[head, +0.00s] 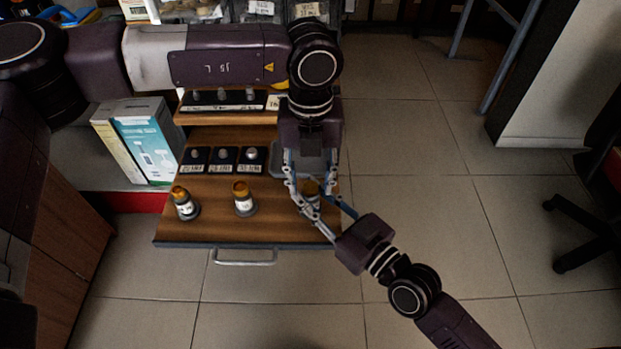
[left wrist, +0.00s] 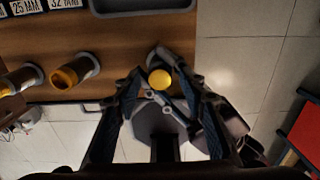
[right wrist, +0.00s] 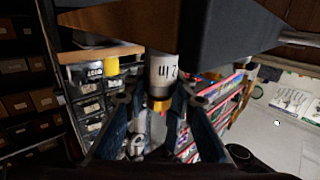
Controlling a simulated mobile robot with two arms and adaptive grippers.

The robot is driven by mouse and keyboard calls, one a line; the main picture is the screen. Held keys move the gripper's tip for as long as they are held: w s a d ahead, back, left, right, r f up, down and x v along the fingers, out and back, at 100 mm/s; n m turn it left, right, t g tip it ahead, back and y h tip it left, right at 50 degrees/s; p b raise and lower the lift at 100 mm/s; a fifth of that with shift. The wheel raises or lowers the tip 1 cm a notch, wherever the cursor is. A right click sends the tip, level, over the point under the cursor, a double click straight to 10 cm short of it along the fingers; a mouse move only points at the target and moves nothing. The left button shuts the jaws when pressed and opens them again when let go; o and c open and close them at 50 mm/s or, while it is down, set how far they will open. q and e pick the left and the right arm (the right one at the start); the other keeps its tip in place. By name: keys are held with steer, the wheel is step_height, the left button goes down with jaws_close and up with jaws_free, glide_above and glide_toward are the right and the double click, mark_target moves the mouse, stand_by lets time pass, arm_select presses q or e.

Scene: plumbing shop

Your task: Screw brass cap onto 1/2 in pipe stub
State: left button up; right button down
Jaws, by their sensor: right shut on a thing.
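The brass cap (left wrist: 160,79) sits at the open end of the rightmost pipe stub (right wrist: 163,72), a white labelled tube in a grey base on the wooden board; I cannot tell how far it is threaded. In the head view this stub is largely hidden behind my grippers. My right gripper (head: 325,208) reaches in from the lower right. Its fingers (right wrist: 156,100) close around the brass cap in the right wrist view. My left gripper (head: 311,190) points down over the same stub. Its fingers (left wrist: 163,82) are spread on both sides of the cap, apart from it.
Two other stubs with brass tops stand on the board, at left (head: 185,203) and middle (head: 244,200). Labelled black holders (head: 222,160) and a grey tray (left wrist: 150,8) lie behind. A drawer handle (head: 245,261) is in front.

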arm_select(q)
steer(key=shift+r, duration=0.1)
steer(key=shift+r, duration=2.15)
steer(key=shift+c, duration=0.4)
steer(key=shift+r, duration=1.75)
steer(key=shift+f, duration=4.05)
